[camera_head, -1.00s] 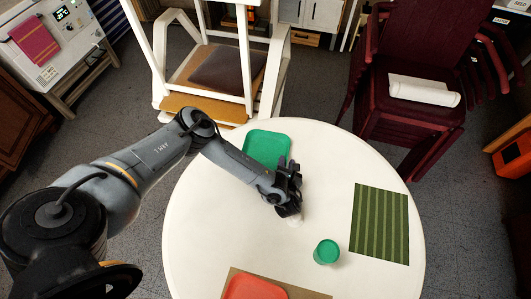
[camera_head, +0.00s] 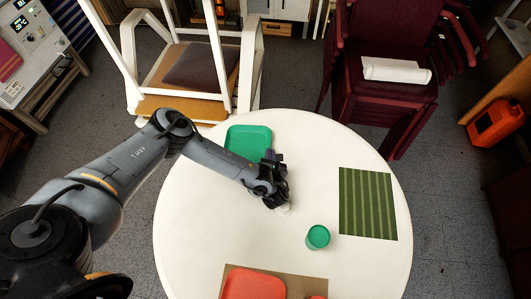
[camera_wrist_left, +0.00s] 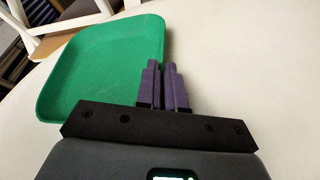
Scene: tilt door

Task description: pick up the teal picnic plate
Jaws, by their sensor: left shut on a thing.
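The teal picnic plate (camera_head: 247,139) looks green, is square with rounded corners and a raised rim, and lies at the far left part of the round white table. It fills the upper left of the left wrist view (camera_wrist_left: 100,65). My left gripper (camera_head: 279,160) is at the plate's near right side. In the left wrist view its purple fingers (camera_wrist_left: 161,68) are close together at the plate's right rim, shut on it. The exact contact is partly hidden. I cannot tell any clear gap between plate and table. My right gripper is not in view.
A small white thing (camera_head: 284,209), partly hidden, is beside my left gripper. A green cup (camera_head: 318,237), a striped green mat (camera_head: 368,203) and an orange-red plate (camera_head: 254,284) are on the table (camera_head: 190,225). A white-framed chair (camera_head: 190,104) stands behind.

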